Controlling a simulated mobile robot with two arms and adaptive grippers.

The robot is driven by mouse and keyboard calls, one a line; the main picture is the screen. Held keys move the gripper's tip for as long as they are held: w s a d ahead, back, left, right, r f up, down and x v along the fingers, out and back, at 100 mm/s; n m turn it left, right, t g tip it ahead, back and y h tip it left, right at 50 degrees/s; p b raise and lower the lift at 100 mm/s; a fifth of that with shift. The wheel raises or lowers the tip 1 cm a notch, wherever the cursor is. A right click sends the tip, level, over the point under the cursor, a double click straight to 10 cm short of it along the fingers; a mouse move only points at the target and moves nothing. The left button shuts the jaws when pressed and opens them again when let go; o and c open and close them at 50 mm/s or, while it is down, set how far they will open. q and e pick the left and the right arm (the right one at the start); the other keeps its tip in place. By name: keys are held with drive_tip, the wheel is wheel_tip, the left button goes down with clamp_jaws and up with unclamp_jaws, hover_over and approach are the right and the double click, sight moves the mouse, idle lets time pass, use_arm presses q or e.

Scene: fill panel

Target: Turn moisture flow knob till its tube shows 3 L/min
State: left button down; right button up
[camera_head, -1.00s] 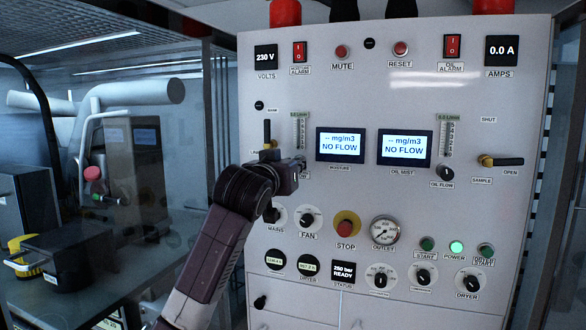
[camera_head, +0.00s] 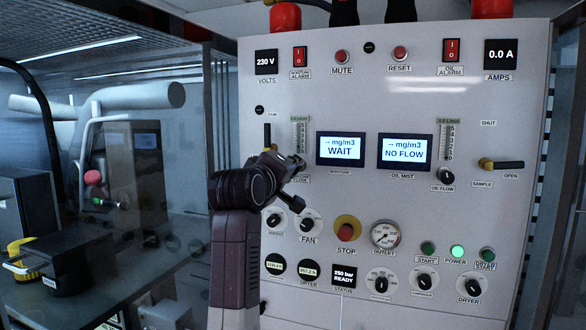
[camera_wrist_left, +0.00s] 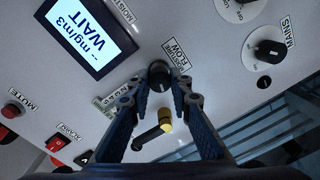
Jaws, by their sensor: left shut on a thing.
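The moisture flow knob (camera_wrist_left: 160,76) is a small black knob under its flow tube. In the left wrist view it sits between the fingertips of my left gripper (camera_wrist_left: 158,88), which is shut on it. In the head view the left gripper (camera_head: 293,167) hides most of the knob. The moisture flow tube (camera_head: 301,138) is a narrow scaled gauge above the gripper; its level is too small to read. The moisture display (camera_head: 340,149) reads "-- mg/m3 WAIT". My right gripper is not in view.
A black lever with a yellow hub (camera_wrist_left: 165,122) is close beside the left fingers. The oil mist display (camera_head: 404,152) reads NO FLOW, with the oil flow knob (camera_head: 446,176) to its right. The mains (camera_head: 275,221) and fan (camera_head: 306,224) knobs lie below the gripper.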

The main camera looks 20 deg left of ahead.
use_arm(q)
drive_tip(key=shift+a+n+p, duration=0.1)
drive_tip(key=shift+n+p, duration=0.25)
drive_tip(key=shift+n, duration=1.25)
drive_tip(key=c, duration=1.7)
unclamp_jaws()
drive_tip(key=shift+a, duration=0.1)
drive_tip(key=shift+c, duration=0.2)
drive_tip(key=s, duration=1.2)
drive_tip(key=shift+a+r, duration=0.2)
